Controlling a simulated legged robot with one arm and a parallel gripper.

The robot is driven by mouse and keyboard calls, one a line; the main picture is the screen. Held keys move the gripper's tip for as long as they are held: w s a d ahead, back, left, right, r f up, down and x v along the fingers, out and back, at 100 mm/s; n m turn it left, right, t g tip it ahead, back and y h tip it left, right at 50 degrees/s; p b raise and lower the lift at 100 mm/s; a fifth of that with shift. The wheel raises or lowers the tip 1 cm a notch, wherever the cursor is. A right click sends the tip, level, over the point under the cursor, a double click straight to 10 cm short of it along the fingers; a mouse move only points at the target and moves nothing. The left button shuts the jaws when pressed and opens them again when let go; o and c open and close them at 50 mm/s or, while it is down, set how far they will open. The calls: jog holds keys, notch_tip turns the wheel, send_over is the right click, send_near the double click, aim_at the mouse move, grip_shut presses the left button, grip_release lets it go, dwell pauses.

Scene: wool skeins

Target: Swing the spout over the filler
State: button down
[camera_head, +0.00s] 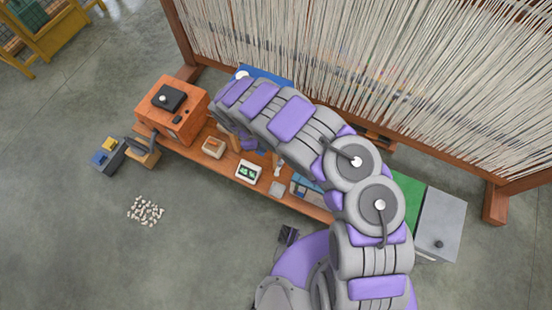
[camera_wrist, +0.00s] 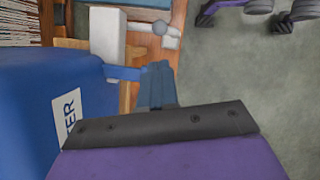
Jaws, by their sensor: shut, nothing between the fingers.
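A blue tank (camera_wrist: 45,95) with a white label ending in "ER" fills the left of the wrist view. A short blue spout (camera_wrist: 122,72) sticks out from its side to the right. My gripper (camera_wrist: 157,68) is shut and empty, its fingers just right of the spout's end; I cannot tell whether they touch. In the head view a blue surface (camera_head: 268,76) with a white round cap shows behind my arm, which hides most of it and the gripper's fingertips. I cannot surely tell which thing is the filler.
A wooden bench (camera_head: 305,205) runs below my arm. It holds an orange box (camera_head: 190,121), a small wooden tray (camera_head: 213,147) and a device with a screen (camera_head: 249,170). A loom with white threads (camera_head: 390,75) stands behind. A pale block (camera_wrist: 107,38) stands beyond the spout. Floor at left is mostly open.

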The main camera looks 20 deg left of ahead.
jog(key=shift+s+a+f, duration=0.1)
jog(key=shift+s+f, duration=0.15)
jog(key=shift+f, duration=0.05)
jog(key=shift+a, duration=0.15)
jog(key=b+x, duration=0.3)
jog(key=x, duration=0.7)
jog(key=shift+b, duration=0.4)
